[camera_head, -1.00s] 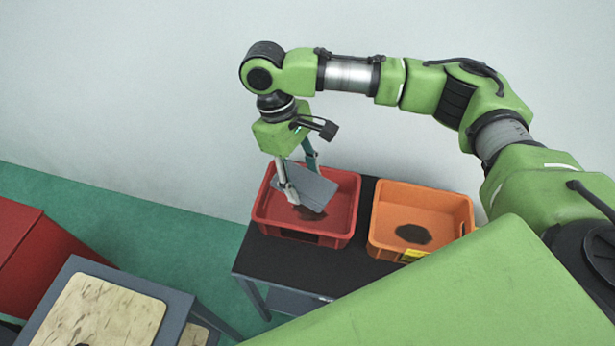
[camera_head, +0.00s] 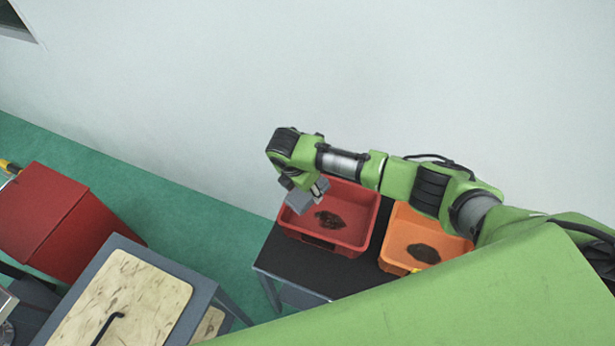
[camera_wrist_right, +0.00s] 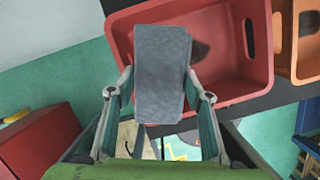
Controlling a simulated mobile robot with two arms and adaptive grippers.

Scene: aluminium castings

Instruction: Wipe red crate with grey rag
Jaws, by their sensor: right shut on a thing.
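The red crate (camera_head: 363,218) stands on a dark table, with a dark stain (camera_head: 330,219) on its floor. In the right wrist view the crate (camera_wrist_right: 240,62) is behind the rag, which hides part of the stain. My right gripper (camera_wrist_right: 160,98) is shut on the grey rag (camera_wrist_right: 160,75), a flat, folded pad between its two fingers. In the head view the gripper (camera_head: 318,188) and the rag (camera_head: 300,199) are at the crate's left side. Whether the rag touches the crate is not clear. My left gripper is not in view.
An orange crate (camera_head: 398,222) with a dark patch (camera_head: 424,253) stands right of the red one on the black table (camera_head: 290,262). A grey-framed table with a worn wooden top (camera_head: 150,300) and a red box (camera_head: 45,215) are at the left. Green floor lies between.

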